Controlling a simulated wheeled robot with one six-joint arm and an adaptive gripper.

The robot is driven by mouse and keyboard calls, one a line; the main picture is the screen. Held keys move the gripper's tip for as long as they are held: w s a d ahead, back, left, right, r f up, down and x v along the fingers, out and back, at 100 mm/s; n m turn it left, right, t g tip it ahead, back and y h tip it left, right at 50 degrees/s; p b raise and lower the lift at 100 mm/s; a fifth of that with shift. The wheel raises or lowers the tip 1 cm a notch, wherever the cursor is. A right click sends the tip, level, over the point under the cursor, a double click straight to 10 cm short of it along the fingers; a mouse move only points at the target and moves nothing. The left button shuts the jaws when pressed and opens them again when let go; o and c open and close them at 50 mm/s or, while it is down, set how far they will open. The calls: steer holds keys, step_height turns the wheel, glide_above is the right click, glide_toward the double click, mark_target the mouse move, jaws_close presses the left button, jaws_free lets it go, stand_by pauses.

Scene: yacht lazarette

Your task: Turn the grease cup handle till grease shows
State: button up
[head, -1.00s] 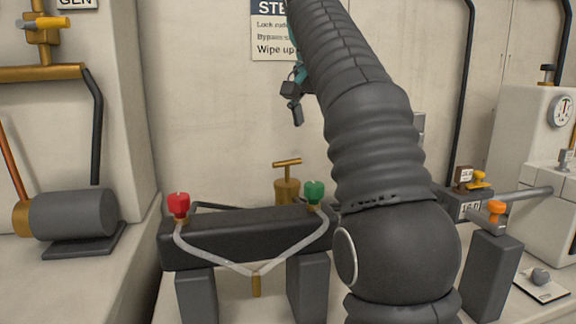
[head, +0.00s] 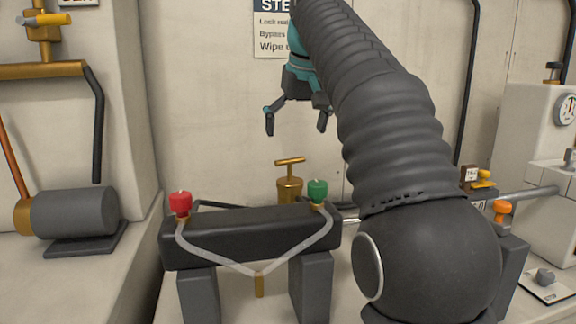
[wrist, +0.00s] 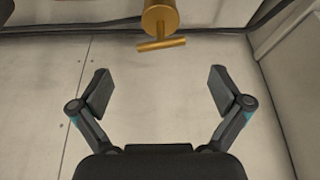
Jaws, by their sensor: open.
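The grease cup (head: 290,188) is a brass cylinder behind the black bar, with a brass T-shaped handle (head: 289,162) on top. In the wrist view the grease cup (wrist: 160,15) is at the top centre, with its handle (wrist: 161,44) lying crosswise and slightly tilted. My gripper (head: 296,128) is open and empty, above the handle and apart from it. In the wrist view the gripper (wrist: 160,92) has its fingers spread wide, with the handle beyond the fingertips. No grease can be made out on the cup. The cup's base is hidden behind the bar.
A black bar (head: 245,238) carries a red knob (head: 180,204) and a green knob (head: 317,192), joined by pale hoses. An orange knob (head: 502,208) and grey pipe are at right. A grey motor (head: 75,211) is at left.

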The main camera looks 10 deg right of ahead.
mark_target(291, 160)
steer(key=x, duration=0.9)
steer(key=shift+w+f, duration=0.1)
steer(key=shift+f, duration=0.25)
steer(key=c, duration=1)
